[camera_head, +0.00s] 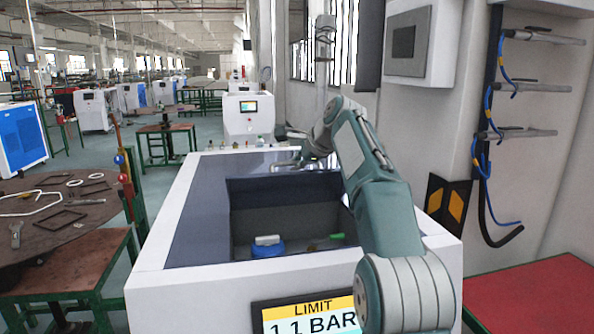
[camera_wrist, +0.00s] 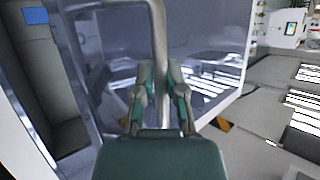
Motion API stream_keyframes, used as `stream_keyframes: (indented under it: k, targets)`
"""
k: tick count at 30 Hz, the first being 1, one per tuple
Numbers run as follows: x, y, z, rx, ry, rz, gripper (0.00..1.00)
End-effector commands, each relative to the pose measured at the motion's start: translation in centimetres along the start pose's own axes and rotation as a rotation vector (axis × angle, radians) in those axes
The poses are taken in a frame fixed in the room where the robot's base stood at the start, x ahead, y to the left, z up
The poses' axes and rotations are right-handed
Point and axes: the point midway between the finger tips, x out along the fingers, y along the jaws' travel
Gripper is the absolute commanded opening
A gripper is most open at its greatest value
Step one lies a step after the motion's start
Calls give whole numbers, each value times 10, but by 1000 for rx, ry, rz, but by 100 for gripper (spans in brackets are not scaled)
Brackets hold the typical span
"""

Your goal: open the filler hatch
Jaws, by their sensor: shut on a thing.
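The white generator (camera_head: 205,284) stands in front of me with a dark blue-grey top. A dark recess (camera_head: 285,221) is open in this top, with a blue cap (camera_head: 268,247) and a small green-handled part (camera_head: 337,237) inside. A glossy blue-grey panel, seemingly the filler hatch (camera_wrist: 210,38), carries a grey bar handle (camera_wrist: 160,32) in the wrist view. My gripper (camera_wrist: 160,72) is shut on this handle, one finger on each side. In the head view my gripper (camera_head: 292,163) is at the far side of the recess; its fingers are small and hard to make out there.
A wall box (camera_head: 408,41) and hose racks (camera_head: 515,130) are at the right, close to my arm. A red table (camera_head: 535,297) is at the lower right. A round worktable (camera_head: 70,215) with loose parts stands at the left. Another white machine (camera_head: 248,112) is behind.

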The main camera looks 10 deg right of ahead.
Motion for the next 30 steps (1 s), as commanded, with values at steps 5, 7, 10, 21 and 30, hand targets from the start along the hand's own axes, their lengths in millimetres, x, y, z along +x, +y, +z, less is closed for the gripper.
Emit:
stream_keyframes:
  k: [5, 7, 10, 21, 30]
  targets:
    - [0, -6, 0, -2, 0, -3, 0]
    - [1, -7, 0, -1, 0, -2, 0]
    - [1, -9, 0, 0, 0, -2, 0]
    - [0, -10, 0, -1, 0, -4, 0]
    - [0, -10, 0, -1, 0, -3, 31]
